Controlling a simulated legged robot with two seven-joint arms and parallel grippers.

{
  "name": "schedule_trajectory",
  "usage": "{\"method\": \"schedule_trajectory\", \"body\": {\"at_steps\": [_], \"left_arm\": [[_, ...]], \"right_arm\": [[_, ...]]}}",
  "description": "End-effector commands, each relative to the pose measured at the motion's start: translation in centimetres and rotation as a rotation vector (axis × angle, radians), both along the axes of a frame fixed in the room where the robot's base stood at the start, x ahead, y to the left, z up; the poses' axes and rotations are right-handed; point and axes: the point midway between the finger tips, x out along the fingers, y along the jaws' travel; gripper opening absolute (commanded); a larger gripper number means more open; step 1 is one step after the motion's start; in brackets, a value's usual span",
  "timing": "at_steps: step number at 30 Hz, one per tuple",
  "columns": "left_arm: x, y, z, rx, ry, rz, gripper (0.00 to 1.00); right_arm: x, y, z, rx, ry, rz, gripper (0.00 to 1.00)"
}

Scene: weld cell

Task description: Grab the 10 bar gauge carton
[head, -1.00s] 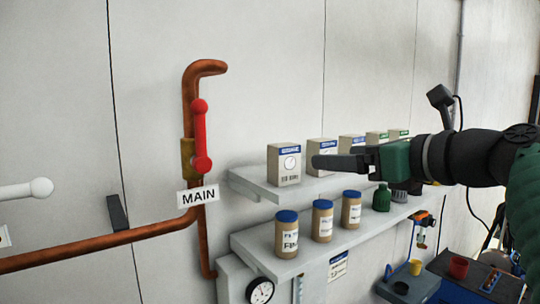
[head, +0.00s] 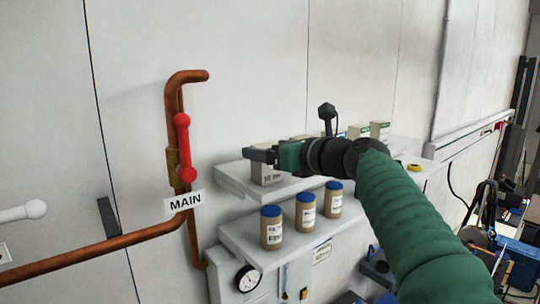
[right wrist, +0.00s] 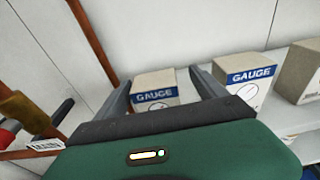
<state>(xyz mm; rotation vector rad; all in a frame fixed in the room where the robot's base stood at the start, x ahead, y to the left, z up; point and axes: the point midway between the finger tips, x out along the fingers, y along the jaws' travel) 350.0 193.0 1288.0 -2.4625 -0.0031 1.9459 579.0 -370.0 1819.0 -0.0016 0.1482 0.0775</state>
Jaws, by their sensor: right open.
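The nearest gauge carton (head: 267,177) is a beige box at the left end of the upper shelf (head: 232,183). Its lower front seems to read "10 bar". My right gripper (head: 262,154) is at its top and hides part of it. In the right wrist view this carton (right wrist: 155,88), with a blue GAUGE band, shows between the open fingers of my gripper (right wrist: 157,77). I cannot tell whether the fingers touch it. A second gauge carton (right wrist: 245,82) stands just right of the fingers. My left gripper is not in view.
More cartons (head: 379,130) stand farther along the shelf, partly hidden by my arm. Blue-lidded jars (head: 272,228) stand on the lower shelf (head: 245,240). A copper pipe (head: 187,95) with a red valve handle (head: 184,150) and a MAIN sign (head: 185,202) is left of the shelves.

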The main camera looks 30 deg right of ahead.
Motion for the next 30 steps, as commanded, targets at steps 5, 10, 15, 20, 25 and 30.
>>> {"method": "schedule_trajectory", "body": {"at_steps": [5, 10, 15, 20, 25, 30], "left_arm": [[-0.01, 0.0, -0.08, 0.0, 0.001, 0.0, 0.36], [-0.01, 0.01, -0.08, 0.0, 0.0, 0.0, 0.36], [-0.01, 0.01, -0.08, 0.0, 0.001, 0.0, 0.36], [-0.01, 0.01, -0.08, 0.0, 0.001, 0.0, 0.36], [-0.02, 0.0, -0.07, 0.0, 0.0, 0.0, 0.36], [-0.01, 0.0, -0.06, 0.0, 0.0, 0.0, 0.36]], "right_arm": [[0.17, 0.15, -0.13, -0.001, 0.001, 0.0, 0.81], [0.08, 0.17, -0.09, -0.002, 0.0, 0.0, 0.61], [0.0, -0.01, -0.08, -0.001, 0.0, 0.0, 0.39], [0.03, -0.03, -0.09, -0.001, 0.0, 0.0, 0.18], [0.08, -0.01, -0.04, -0.001, -0.001, 0.0, 0.07], [0.08, 0.0, 0.04, -0.001, -0.001, 0.0, 0.07]]}}
